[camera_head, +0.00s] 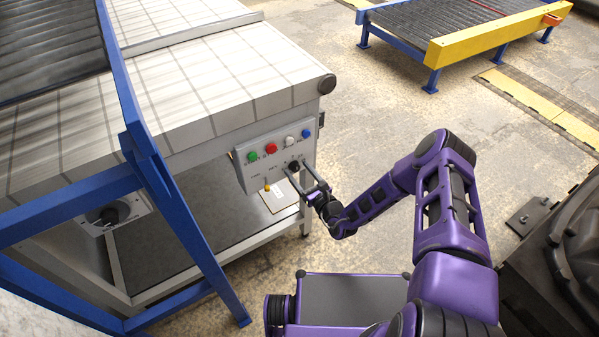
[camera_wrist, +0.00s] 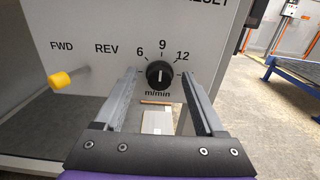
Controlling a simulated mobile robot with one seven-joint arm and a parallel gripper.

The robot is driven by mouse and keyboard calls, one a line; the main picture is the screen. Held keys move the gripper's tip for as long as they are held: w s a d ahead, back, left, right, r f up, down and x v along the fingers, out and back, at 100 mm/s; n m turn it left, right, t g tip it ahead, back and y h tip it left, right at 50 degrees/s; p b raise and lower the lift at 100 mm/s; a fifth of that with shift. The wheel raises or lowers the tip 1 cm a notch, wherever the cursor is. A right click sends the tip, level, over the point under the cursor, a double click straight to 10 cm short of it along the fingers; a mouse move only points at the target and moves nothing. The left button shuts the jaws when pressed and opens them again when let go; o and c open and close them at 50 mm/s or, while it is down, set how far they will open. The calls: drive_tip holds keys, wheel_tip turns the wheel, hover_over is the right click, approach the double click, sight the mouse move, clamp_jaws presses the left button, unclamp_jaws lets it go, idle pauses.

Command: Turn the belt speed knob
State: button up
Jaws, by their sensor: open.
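The belt speed knob (camera_wrist: 160,74) is black and round with a white pointer line, on a grey control panel (camera_wrist: 110,20) with a scale marked 6, 9, 12 and m/min. Its pointer stands about upright, near the 9. In the head view the knob (camera_head: 293,165) shows small at the panel's lower right. My gripper (camera_wrist: 162,75) is open, with one finger on each side of the knob. I see gaps between the fingers and the knob. In the head view my gripper (camera_head: 304,178) is at the panel face. I cannot tell how deep the fingertips reach.
A yellow-tipped lever (camera_wrist: 62,80) marked FWD and REV sticks out left of the knob. Green (camera_head: 252,156), red (camera_head: 271,148), white and blue buttons line the panel's top. A blue frame (camera_head: 190,215) stands at the left.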

clamp_jaws()
drive_tip(key=shift+n, duration=0.3)
drive_tip(key=n+p, duration=0.1)
drive_tip(key=n, duration=0.2)
drive_tip(key=shift+p, duration=0.4)
drive_tip(key=n+p, duration=0.1)
drive_tip(key=n, duration=0.5)
drive_tip(key=shift+s+a+p, duration=0.1)
drive_tip(key=shift+s+p, duration=0.05)
drive_tip(key=shift+p, duration=0.25)
drive_tip(key=n+p, duration=0.1)
drive_tip(key=n, duration=0.3)
drive_tip(key=shift+f, duration=0.1)
drive_tip(key=shift+f+n+p, duration=0.1)
drive_tip(key=shift+n+p, duration=0.5)
drive_tip(key=shift+n, duration=1.5)
